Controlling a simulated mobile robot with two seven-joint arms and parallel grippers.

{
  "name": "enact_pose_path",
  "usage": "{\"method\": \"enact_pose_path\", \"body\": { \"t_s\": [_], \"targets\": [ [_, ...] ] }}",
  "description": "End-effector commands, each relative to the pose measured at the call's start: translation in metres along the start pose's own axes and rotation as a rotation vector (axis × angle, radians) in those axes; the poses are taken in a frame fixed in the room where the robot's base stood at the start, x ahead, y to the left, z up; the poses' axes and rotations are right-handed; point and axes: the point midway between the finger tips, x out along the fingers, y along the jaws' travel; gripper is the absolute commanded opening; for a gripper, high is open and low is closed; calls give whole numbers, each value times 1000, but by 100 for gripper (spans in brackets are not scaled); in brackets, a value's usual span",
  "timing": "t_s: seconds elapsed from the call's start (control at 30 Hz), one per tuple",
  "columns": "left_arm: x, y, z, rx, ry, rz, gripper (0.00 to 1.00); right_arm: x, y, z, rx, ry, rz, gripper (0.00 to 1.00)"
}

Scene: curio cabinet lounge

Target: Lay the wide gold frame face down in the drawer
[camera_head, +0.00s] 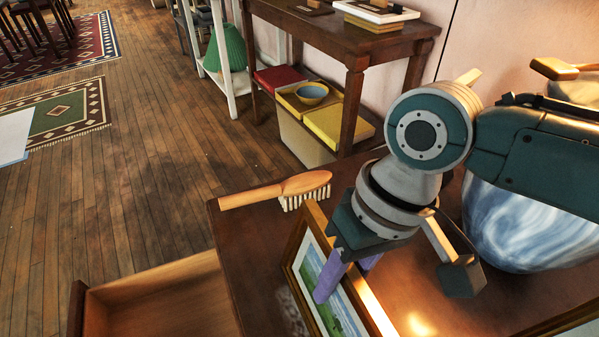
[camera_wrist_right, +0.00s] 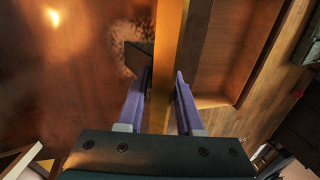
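A gold frame (camera_head: 299,232) with a landscape picture stands upright, tilted, on the brown cabinet top; its lower part is cut off by the picture edge. A second gold-edged frame (camera_head: 566,322) shows only at the bottom right corner; I cannot tell which is wider. My right gripper (camera_head: 348,278) reaches down over the near frame's edge, one purple finger on each side. In the right wrist view the frame edge (camera_wrist_right: 168,50) runs between the fingers, which look open around it. The drawer (camera_head: 165,306) is pulled out at lower left, its visible inside empty. My left gripper is out of view.
A wooden brush (camera_head: 275,190) lies at the cabinet top's back edge. A blue-white swirled rounded object (camera_head: 520,228) is at the right, partly behind my arm.

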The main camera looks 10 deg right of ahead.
Motion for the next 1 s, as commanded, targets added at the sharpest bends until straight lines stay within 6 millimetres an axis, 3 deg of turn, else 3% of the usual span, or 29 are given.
{"method": "enact_pose_path", "body": {
  "t_s": [0.03, 0.3, 1.0],
  "targets": [
    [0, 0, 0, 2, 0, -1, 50, 0, 0, 0, 0, 0, 0, 28],
    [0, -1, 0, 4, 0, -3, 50, 0, 0, 0, 0, 0, 0, 0],
    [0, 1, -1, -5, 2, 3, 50, 0, 0, 0, 0, 0, -1, 0]
  ]
}}
